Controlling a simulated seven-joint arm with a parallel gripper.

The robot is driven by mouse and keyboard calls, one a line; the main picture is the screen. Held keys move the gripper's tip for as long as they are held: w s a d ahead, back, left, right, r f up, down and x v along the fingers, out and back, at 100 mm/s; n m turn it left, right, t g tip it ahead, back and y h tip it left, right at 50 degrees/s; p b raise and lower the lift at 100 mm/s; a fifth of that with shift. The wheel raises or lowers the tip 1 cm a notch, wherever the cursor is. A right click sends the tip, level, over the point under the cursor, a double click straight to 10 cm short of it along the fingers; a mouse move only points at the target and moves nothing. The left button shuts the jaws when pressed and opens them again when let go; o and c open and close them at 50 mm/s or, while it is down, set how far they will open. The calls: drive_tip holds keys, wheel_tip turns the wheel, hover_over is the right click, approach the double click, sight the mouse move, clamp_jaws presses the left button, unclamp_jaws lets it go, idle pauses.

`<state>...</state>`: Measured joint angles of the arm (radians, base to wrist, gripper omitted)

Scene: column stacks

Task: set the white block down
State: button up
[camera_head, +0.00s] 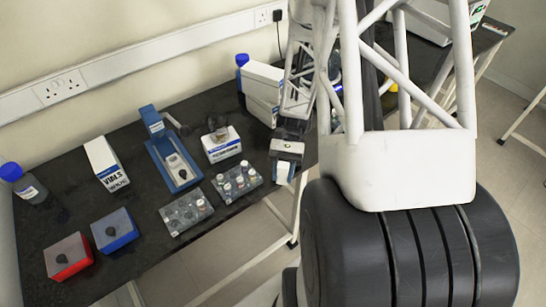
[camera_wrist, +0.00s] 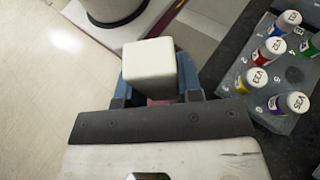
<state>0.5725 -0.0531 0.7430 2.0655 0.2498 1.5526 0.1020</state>
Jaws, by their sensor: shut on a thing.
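The white block (camera_wrist: 150,69) sits between the two blue fingers of my gripper (camera_wrist: 157,84) in the wrist view. The fingers are shut on its sides, and its top face is plain and clear to see. In the head view my gripper (camera_head: 286,165) hangs by the front edge of the dark bench (camera_head: 140,262), just right of the vial rack. The block (camera_head: 283,173) shows there only as a small pale patch below the gripper. In the wrist view, pale floor lies left of the block and the dark bench right of it.
A grey rack (camera_head: 238,183) of capped vials stands close left of my gripper; it also shows in the wrist view (camera_wrist: 272,112). A second rack (camera_head: 186,212), a blue device (camera_head: 173,165), a white box (camera_head: 222,146) and red (camera_head: 69,257) and blue (camera_head: 115,230) boxes stand further left.

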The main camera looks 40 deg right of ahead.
sight(283, 182)
drive_tip(key=m+t, duration=0.1)
drive_tip(key=s+a+m+t+y, duration=0.1)
drive_tip(key=m+t+y, duration=0.1)
drive_tip(key=shift+s+a+r+m+t, duration=0.15)
drive_tip(key=shift+a+m+t, duration=0.1)
drive_tip(key=shift+m+t, duration=0.15)
drive_tip(key=m+t, duration=0.2)
drive_tip(key=s+m+t+y, duration=0.1)
drive_tip(key=shift+a+r+t, duration=0.2)
drive_tip(key=shift+a+t, duration=0.15)
drive_tip(key=shift+t, duration=0.05)
drive_tip(key=m+t, duration=0.3)
drive_tip(key=shift+s+r, duration=0.25)
drive_tip(key=shift+r, duration=0.15)
drive_tip(key=shift+s+d+r+m+t+h, duration=0.1)
drive_tip(key=shift+s+r+m+t+h, duration=0.1)
drive_tip(key=shift+m+t, duration=0.65)
drive_tip(key=shift+s+d+r+m+t+h, duration=0.1)
drive_tip(key=shift+s+r+m+t+h, duration=0.1)
drive_tip(key=shift+m+t, duration=0.6)
drive_tip(key=shift+t, duration=0.35)
drive_tip(key=shift+w, duration=0.15)
